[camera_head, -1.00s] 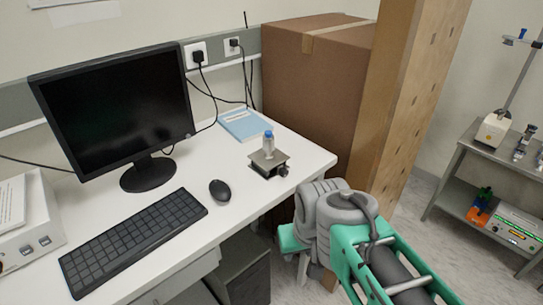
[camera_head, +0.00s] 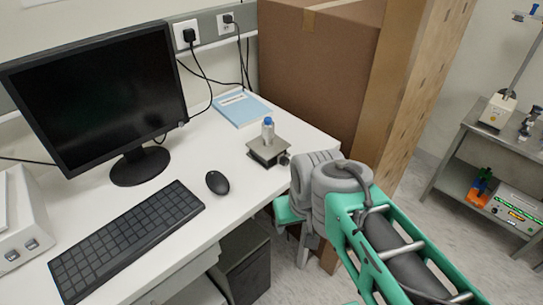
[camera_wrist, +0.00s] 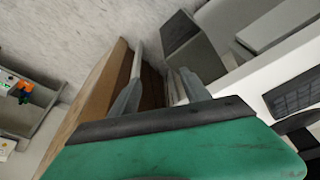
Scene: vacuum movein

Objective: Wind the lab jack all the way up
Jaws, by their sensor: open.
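The lab jack (camera_head: 264,153) stands low on the white desk near its right end, with a small blue-capped bottle (camera_head: 267,131) upright on its top plate. Its dark knob (camera_head: 284,159) is on the right side, facing the desk's right edge. My arm reaches up from the lower right in the head view, and its green and grey end is beside the desk's front right edge. My gripper (camera_wrist: 155,75) is open and empty in the wrist view, its two grey fingers apart. The jack does not show in the wrist view.
A monitor (camera_head: 98,95), keyboard (camera_head: 125,240), mouse (camera_head: 217,182) and blue book (camera_head: 241,108) are on the desk (camera_head: 185,220). A large cardboard box (camera_head: 315,75) and a tall wooden piece (camera_head: 425,75) stand close behind the desk's right end. A metal shelf (camera_head: 480,150) is at far right.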

